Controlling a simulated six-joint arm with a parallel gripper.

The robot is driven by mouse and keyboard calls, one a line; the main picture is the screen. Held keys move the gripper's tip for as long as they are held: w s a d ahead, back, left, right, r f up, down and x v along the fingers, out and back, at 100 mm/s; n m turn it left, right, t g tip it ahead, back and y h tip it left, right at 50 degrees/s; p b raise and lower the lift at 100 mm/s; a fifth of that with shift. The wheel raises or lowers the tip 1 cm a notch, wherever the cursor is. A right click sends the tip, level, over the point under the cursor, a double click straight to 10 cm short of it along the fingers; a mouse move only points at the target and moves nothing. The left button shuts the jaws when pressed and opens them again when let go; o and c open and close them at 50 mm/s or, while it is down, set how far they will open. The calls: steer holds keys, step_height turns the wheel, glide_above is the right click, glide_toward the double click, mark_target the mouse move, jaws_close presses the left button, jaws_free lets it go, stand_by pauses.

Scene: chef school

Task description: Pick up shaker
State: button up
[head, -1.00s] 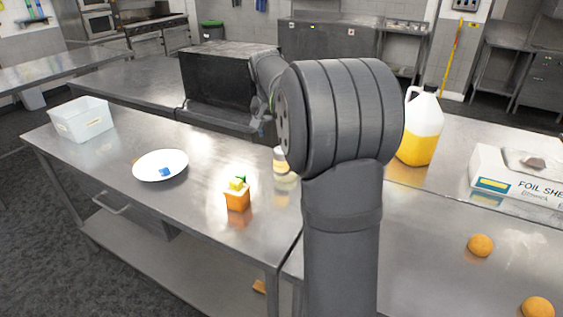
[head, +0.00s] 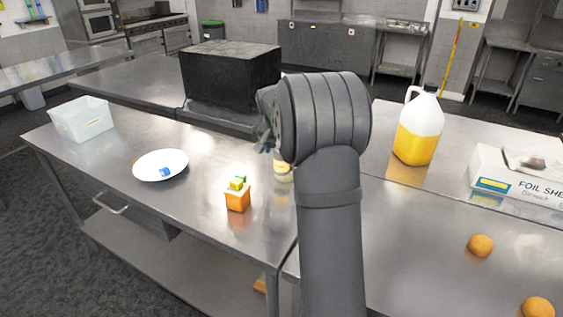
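A small pale cylinder with a yellowish label, which looks like the shaker (head: 284,172), stands on the steel table just left of my arm. My arm hides its upper part and some of its right side. My gripper (head: 267,143) shows only in part at the left of my wrist, above and slightly left of the shaker. The wrist hides most of the fingers, so I cannot tell whether they are open or shut, or whether they touch the shaker.
An orange container (head: 237,200) with yellow and green pieces on top stands left of the shaker. A white plate (head: 150,168) with a blue piece and a white bin (head: 82,128) are farther left. A yellow jug (head: 417,140), foil box (head: 512,185) and oranges (head: 481,245) are at right.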

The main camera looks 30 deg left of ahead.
steer(key=x, duration=0.5)
steer(key=shift+s+f, duration=0.2)
steer(key=shift+c, duration=0.4)
steer(key=c, duration=1.2)
steer(key=shift+r, duration=0.1)
